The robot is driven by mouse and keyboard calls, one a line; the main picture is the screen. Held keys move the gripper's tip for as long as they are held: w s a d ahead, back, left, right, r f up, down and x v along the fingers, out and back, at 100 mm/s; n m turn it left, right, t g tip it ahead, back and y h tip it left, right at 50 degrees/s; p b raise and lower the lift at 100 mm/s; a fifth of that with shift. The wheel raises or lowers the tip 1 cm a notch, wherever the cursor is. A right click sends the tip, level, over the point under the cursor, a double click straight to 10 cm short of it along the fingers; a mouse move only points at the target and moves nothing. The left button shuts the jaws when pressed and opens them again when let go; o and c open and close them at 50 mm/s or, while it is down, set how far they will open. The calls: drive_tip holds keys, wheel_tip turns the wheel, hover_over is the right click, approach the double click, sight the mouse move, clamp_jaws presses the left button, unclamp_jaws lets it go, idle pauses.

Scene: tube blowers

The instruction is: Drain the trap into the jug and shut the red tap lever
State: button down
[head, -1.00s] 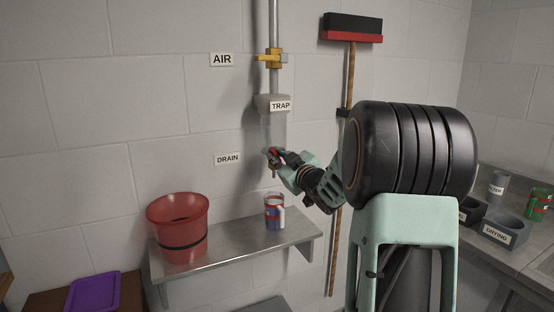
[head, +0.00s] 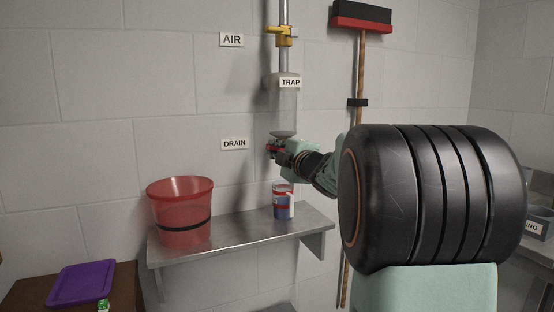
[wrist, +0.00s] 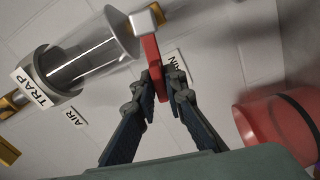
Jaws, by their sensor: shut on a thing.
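The trap (head: 284,105) is a clear cylinder with a grey labelled cap on a wall pipe; it also shows in the wrist view (wrist: 92,55). The red tap lever (wrist: 152,58) sits at the trap's lower end, beside a pale block (wrist: 147,20). My gripper (wrist: 158,88) is shut on this lever, with a finger on each side; in the head view my gripper (head: 276,148) partly hides the tap. A small blue, red and white container (head: 283,203), perhaps the jug, stands upright on the shelf below. I cannot see inside it or tell the liquid level.
A red bucket with a black band (head: 180,230) stands at the left of the metal shelf (head: 240,238). A yellow valve (head: 283,36) is on the pipe above. A purple lid (head: 82,283) lies at lower left.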

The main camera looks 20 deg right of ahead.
drive_tip(key=shift+f+n+b, duration=0.75)
drive_tip(key=shift+n+b, duration=0.35)
drive_tip(key=shift+b, duration=0.05)
drive_tip(key=c, duration=2)
unclamp_jaws()
drive_tip(key=shift+c, duration=0.2)
drive_tip(key=shift+s, duration=0.1)
drive_tip(key=s, duration=0.7)
drive_tip(key=shift+s, duration=0.2)
drive_tip(key=shift+d, duration=0.1)
